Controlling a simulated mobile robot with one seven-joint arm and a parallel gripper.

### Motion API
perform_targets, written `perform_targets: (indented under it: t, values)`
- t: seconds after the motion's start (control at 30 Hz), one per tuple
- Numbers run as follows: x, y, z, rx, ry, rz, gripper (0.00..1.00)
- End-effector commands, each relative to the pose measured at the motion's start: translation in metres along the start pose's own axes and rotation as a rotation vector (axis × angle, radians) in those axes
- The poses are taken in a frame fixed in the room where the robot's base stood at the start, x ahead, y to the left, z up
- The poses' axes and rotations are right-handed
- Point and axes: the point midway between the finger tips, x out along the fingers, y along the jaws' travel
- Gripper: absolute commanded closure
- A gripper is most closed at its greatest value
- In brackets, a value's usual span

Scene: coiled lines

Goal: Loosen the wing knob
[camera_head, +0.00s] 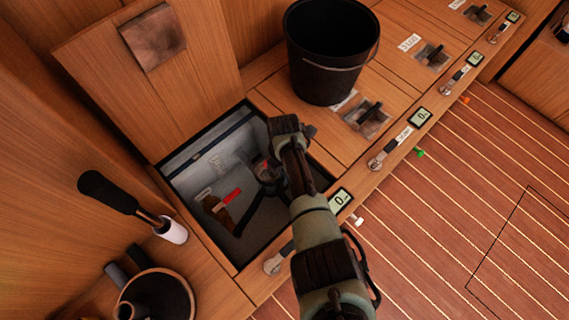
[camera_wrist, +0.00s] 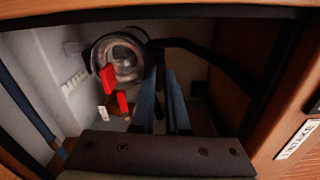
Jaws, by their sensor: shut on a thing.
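An open locker compartment (camera_head: 233,247) in the wooden bench shows in the head view, with my arm reaching down into it. A round fitting with a clear centre (camera_wrist: 122,62) sits inside and also shows beside my arm in the head view (camera_head: 268,171). A red handle (camera_wrist: 108,78) crosses its front in the wrist view. My gripper (camera_wrist: 164,74) is at the fitting's right rim, its two dark fingers close together and shut on a small part. That part, apparently the wing knob, is hidden by the fingertips.
A black hose (camera_wrist: 207,57) curves right of my fingers. Another red handle (camera_head: 231,195) is low in the compartment. The raised hatch lid (camera_head: 130,90) leans behind. A black bucket (camera_head: 326,60) stands on the closed hatches; the striped floor (camera_head: 460,190) is clear.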

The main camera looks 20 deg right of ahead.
Motion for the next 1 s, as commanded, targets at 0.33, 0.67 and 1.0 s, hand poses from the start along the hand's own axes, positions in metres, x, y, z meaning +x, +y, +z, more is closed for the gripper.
perform_targets:
  t: [0.33, 0.67, 1.0]
  values:
    - [0.0001, 0.0005, -0.0021, -0.073, 0.004, 0.000, 1.00]
    - [0.0002, 0.0004, -0.0024, -0.074, 0.005, 0.000, 1.00]
    - [0.0001, 0.0002, -0.0011, -0.072, 0.002, 0.000, 0.57]
